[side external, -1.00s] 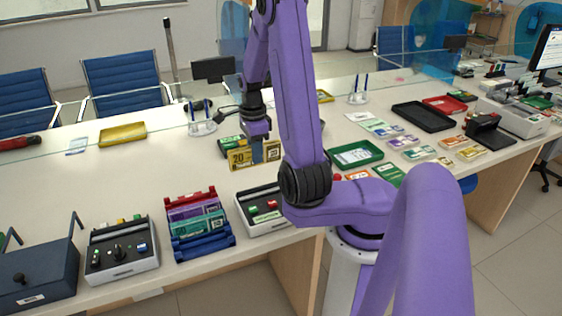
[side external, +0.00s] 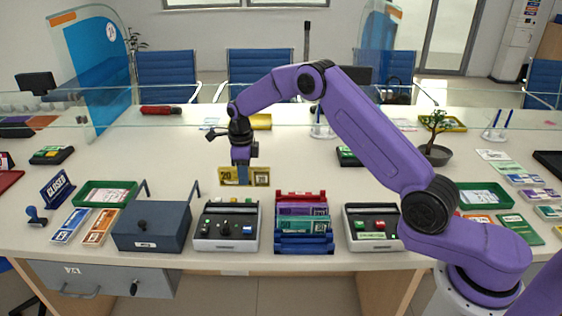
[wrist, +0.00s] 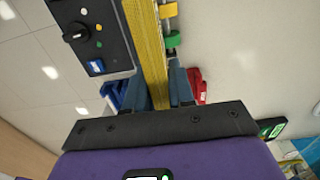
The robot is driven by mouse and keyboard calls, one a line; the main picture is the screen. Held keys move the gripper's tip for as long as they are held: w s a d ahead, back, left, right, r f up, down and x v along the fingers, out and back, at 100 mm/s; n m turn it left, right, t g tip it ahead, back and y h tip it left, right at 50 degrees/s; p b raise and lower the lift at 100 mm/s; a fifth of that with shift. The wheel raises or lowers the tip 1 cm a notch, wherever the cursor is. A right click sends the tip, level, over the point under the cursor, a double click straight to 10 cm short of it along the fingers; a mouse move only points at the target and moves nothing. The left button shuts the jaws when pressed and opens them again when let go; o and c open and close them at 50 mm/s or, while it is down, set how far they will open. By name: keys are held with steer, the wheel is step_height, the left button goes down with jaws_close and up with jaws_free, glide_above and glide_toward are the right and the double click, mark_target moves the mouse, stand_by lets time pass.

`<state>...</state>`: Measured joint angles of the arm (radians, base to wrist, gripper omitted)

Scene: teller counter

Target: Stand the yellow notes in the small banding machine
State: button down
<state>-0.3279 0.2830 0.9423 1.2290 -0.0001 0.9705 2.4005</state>
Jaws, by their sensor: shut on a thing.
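My gripper (side external: 242,172) is shut on the yellow notes (side external: 262,177), which carry a 20 and hang upright on edge above the counter. In the wrist view, the notes (wrist: 148,42) show edge-on between the blue-grey fingers (wrist: 159,90). A small grey machine (side external: 228,243) with a black knobbed panel stands below and in front of the notes; it looks like the banding machine. In the wrist view, its panel (wrist: 93,38) is left of the notes, with yellow and green pieces to their right. The notes look clear of it in the side view.
A rack (side external: 304,243) with coloured note bundles stands right of the machine. A dark blue box (side external: 150,230) with upright handles stands left. Another grey machine (side external: 372,243) with green and red buttons is further right. The counter behind is mostly clear.

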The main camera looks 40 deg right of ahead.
steer(key=shift+w+a+f, duration=0.2)
steer(key=shift+a+f, duration=0.65)
steer(key=shift+w+a+f, duration=0.2)
steer(key=shift+a+f, duration=0.7)
steer(key=shift+w+a+f, duration=0.2)
steer(key=shift+a+f, duration=0.65)
steer(key=shift+f, duration=0.2)
steer(key=shift+f, duration=0.9)
steer(key=c, duration=0.9)
jaws_free()
